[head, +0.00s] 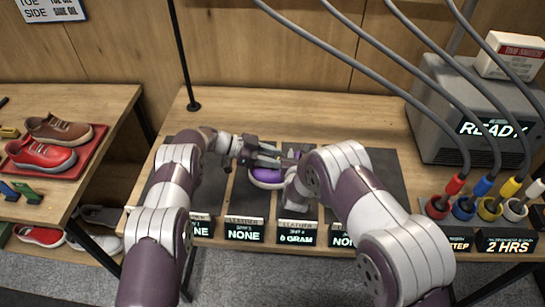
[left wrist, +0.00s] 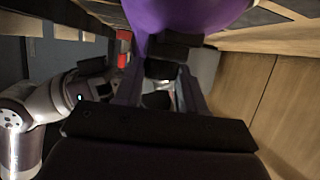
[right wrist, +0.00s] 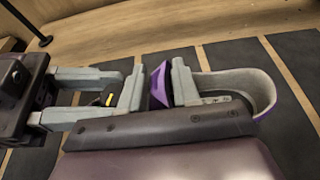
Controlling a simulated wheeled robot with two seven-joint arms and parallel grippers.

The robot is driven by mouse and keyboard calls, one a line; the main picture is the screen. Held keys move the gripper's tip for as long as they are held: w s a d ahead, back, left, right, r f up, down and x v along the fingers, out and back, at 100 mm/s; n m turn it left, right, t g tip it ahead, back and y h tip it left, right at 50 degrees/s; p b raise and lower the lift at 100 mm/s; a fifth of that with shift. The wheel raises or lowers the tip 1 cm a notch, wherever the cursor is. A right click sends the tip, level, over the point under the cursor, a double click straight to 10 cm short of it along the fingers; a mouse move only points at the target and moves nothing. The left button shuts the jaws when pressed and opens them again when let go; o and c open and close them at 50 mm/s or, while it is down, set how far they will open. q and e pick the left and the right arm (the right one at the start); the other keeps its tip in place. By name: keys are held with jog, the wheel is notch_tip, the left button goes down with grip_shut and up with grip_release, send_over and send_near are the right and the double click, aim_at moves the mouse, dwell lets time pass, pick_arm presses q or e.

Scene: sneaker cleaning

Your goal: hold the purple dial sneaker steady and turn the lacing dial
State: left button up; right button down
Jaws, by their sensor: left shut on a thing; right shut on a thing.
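The purple sneaker (head: 266,183) sits on a dark mat on the bench, partly covered by my arms. Its grey-lined opening (right wrist: 250,84) shows in the right wrist view. My right gripper (right wrist: 160,86) is shut on the purple upper, with one finger inside the opening. My left gripper (head: 278,158) reaches in from the left across the shoe. In the right wrist view its fingers flank a small black and yellow part, seemingly the lacing dial (right wrist: 106,97). The contact is partly hidden. The purple shoe (left wrist: 190,14) fills the top of the left wrist view.
A side table with a red tray (head: 72,168) of shoes stands at the left. A grey machine reading READY (head: 455,105) stands at the right, with hoses to colored nozzles (head: 462,207). Label displays (head: 296,239) line the bench's front edge.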

pick_arm(q)
jog(key=o, duration=1.1)
jog(key=shift+c, duration=0.2)
jog(key=v, duration=1.2)
